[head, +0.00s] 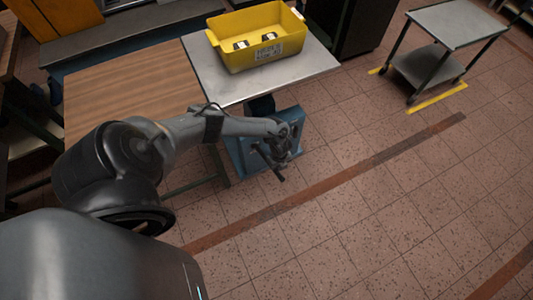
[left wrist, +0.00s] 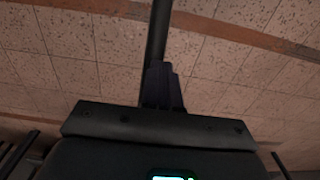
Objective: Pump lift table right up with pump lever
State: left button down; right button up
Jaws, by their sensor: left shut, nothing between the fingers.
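The lift table's grey top (head: 215,85) carries a yellow crate (head: 262,55). Its blue base (head: 240,158) shows below the front edge, partly hidden by my left arm. My left gripper (head: 278,172) is low in front of this base, small and dark in the head view. In the left wrist view my left gripper (left wrist: 162,85) is shut with nothing held. A dark bar (left wrist: 159,35), which looks like the pump lever, runs upward just beyond the fingertips. I cannot tell whether they touch it. My right gripper is out of view.
A wooden-topped table (head: 130,90) stands left of the lift table. A grey cart (head: 455,35) stands at the upper right by yellow floor marks (head: 437,98). The tiled floor (head: 370,200) in front and to the right is clear.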

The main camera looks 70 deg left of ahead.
pick_arm(q)
jog(key=shift+d, duration=0.1)
dwell(0.4)
jog(key=shift+r, duration=0.1)
jog(key=shift+d+r+p, duration=0.3)
jog(key=shift+r+p, duration=0.2)
jog(key=d+r+p, duration=0.2)
jog(key=p, duration=0.1)
jog(key=d+r+p, duration=0.2)
jog(key=r+p, duration=0.1)
jog(key=shift+w+d+r, duration=0.2)
jog(key=shift+d+r, duration=0.05)
jog(key=shift+d, duration=0.05)
jog(key=shift+d+r+p, duration=0.3)
jog(key=shift+d+p, duration=0.1)
jog(key=shift+p, duration=0.25)
jog(key=d+r+p, duration=0.6)
jog(key=r+p, duration=0.5)
jog(key=p, duration=0.1)
jog(key=shift+w+r, duration=0.2)
jog(key=shift+r, duration=0.2)
